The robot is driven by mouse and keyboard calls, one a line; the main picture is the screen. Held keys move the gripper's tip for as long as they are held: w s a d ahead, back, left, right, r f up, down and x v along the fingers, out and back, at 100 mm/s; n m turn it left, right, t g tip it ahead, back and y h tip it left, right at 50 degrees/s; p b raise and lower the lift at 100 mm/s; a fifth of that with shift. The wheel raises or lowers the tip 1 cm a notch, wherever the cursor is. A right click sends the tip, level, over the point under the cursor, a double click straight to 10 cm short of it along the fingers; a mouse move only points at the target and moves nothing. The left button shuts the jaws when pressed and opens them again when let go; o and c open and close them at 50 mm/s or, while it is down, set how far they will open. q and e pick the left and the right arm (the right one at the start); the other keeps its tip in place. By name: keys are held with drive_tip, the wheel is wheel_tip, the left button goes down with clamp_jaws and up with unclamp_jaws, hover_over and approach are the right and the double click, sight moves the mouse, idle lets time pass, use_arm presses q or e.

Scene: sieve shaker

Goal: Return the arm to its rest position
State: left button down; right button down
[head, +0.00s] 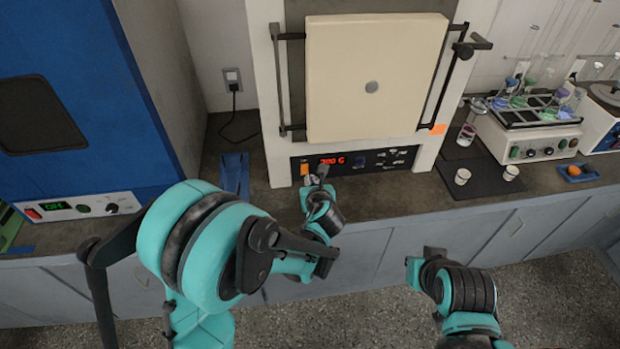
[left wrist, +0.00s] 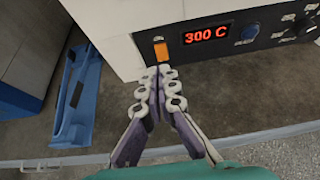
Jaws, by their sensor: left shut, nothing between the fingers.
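My left arm comes in from the left in the head view and reaches to the front of a furnace (head: 375,75). My left gripper (head: 315,180) is at the furnace's control panel, near the orange switch (head: 304,170). In the left wrist view the gripper (left wrist: 161,78) has its fingertips together, with nothing between them, just below the orange switch (left wrist: 161,51). I cannot tell whether they touch it. The red display (left wrist: 207,35) beside it reads 300 C. Part of my right arm (head: 465,290) shows at lower right in the head view, but I make out no right gripper fingers.
A blue tray-like holder (head: 235,173) lies on the dark counter (head: 395,195) left of the furnace. A blue oven (head: 70,100) stands at far left. Two small white cups (head: 462,177) on a dark mat and a tube shaker (head: 530,135) stand to the right.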

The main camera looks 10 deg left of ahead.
idle(0.4)
use_arm(q)
drive_tip(key=s+a+r+n+g, duration=0.25)
drive_tip(key=s+a+n, duration=0.3)
drive_tip(key=n, duration=0.35)
drive_tip(key=s+a+r+n+g, duration=0.1)
drive_tip(key=s+a+r+n, duration=0.3)
drive_tip(key=s+n, duration=0.35)
drive_tip(key=s+n+g+h, duration=0.1)
drive_tip(key=s+n+h, duration=0.2)
drive_tip(key=s+n, duration=1)
drive_tip(key=n, duration=0.3)
drive_tip(key=shift+a, duration=0.35)
